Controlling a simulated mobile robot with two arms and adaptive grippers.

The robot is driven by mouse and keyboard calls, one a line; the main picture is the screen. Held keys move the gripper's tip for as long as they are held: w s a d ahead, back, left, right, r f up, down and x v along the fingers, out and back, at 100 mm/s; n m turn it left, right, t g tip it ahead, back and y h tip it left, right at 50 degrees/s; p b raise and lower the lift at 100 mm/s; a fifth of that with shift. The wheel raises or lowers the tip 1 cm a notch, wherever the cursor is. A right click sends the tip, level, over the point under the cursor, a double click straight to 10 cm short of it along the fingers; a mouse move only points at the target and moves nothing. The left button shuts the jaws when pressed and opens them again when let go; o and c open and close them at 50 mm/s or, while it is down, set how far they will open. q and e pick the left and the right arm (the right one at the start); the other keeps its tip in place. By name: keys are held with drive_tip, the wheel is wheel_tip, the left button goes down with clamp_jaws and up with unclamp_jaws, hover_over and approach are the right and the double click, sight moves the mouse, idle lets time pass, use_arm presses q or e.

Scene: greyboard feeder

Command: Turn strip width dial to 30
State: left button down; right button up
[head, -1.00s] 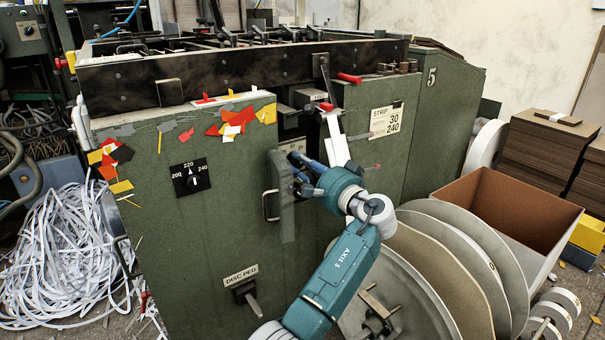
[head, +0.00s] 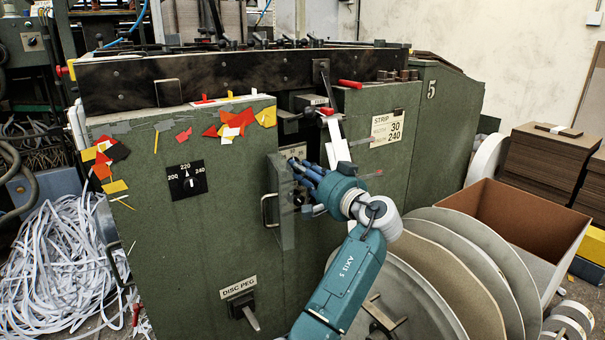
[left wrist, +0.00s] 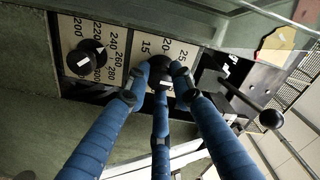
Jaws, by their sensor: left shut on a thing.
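My left gripper (head: 298,172) reaches into the recess in the middle of the green machine. In the left wrist view its blue fingers (left wrist: 160,95) are shut around a dark round dial knob (left wrist: 161,74) with a pale mark. The scale beside this knob reads 15, 20 and 25; other figures are hidden by the fingers. A placard (head: 387,128) on the right panel reads strip, 30 and 240. My right gripper is not in view.
A black lever with a ball end (left wrist: 270,118) is close to the right of the fingers. Large discs (head: 450,270) and an open brown box (head: 515,225) are at the right. A 200-240 dial (head: 187,181) is on the left panel.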

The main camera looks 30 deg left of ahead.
use_arm(q)
drive_tip(key=shift+s+f, duration=0.1)
drive_tip(key=shift+f, duration=0.4)
drive_tip(key=c, duration=1.8)
unclamp_jaws()
drive_tip(key=shift+o, duration=0.2)
drive_tip(key=shift+r, duration=0.2)
drive_tip(key=v, duration=1.2)
drive_tip(key=shift+o, duration=0.2)
